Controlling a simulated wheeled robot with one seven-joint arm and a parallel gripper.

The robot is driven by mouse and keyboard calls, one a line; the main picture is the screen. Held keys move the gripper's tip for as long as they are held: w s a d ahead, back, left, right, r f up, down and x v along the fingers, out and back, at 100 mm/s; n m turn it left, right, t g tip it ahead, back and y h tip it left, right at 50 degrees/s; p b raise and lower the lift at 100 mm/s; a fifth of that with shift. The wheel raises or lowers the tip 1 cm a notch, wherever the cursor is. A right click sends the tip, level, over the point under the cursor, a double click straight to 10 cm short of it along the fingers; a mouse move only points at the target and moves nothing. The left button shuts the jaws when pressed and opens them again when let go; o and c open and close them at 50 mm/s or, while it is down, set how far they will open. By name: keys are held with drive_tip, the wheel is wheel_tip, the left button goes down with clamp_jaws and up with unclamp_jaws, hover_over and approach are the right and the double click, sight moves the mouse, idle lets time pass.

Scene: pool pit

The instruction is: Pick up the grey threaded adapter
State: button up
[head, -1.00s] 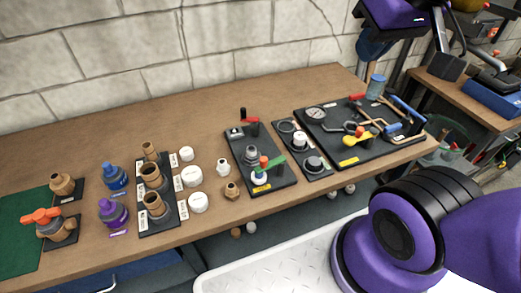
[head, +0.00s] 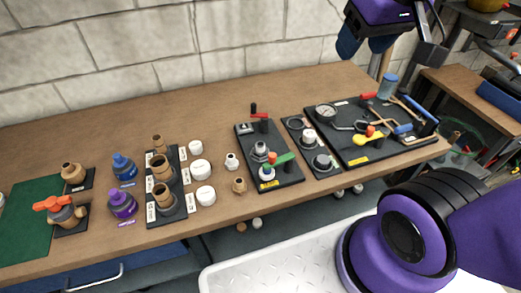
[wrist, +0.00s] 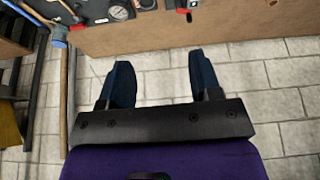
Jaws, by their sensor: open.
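A grey fitting with a ribbed body (head: 260,150), which looks like the grey threaded adapter, stands upright on a black board (head: 286,178) in the middle of the bench in the head view. A small pale grey-white fitting (head: 231,161) stands on the bench just left of that board, so I cannot be fully sure which is the adapter. My gripper (head: 364,43) is high at the top right, well apart from both. In the wrist view my gripper (wrist: 162,68) has its two dark blue fingers wide apart, with nothing between them. Neither fitting shows there.
A tan fitting (head: 239,184) stands close by. A red-handled valve (head: 259,113) and green lever (head: 284,158) flank the grey fitting. White caps (head: 200,169) and tan pipe fittings (head: 163,168) stand left. A gauge board (head: 365,145) lies right. The bench's back strip is clear.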

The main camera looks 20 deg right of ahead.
drive_tip(key=w+a+f+n+g, duration=0.1)
drive_tip(key=w+a+f, duration=0.2)
drive_tip(key=w+f, duration=0.35)
drive_tip(key=n+g, duration=0.3)
drive_tip(key=g, duration=0.1)
hover_over(260, 144)
wheel_tip(260, 144, down, 20)
wheel_tip(260, 144, down, 6)
drive_tip(key=shift+r, duration=0.15)
drive_tip(key=shift+d+f, duration=0.1)
drive_tip(key=shift+f, duration=2.55)
drive_tip(key=c, duration=0.8)
drive_tip(key=shift+o, duration=0.2)
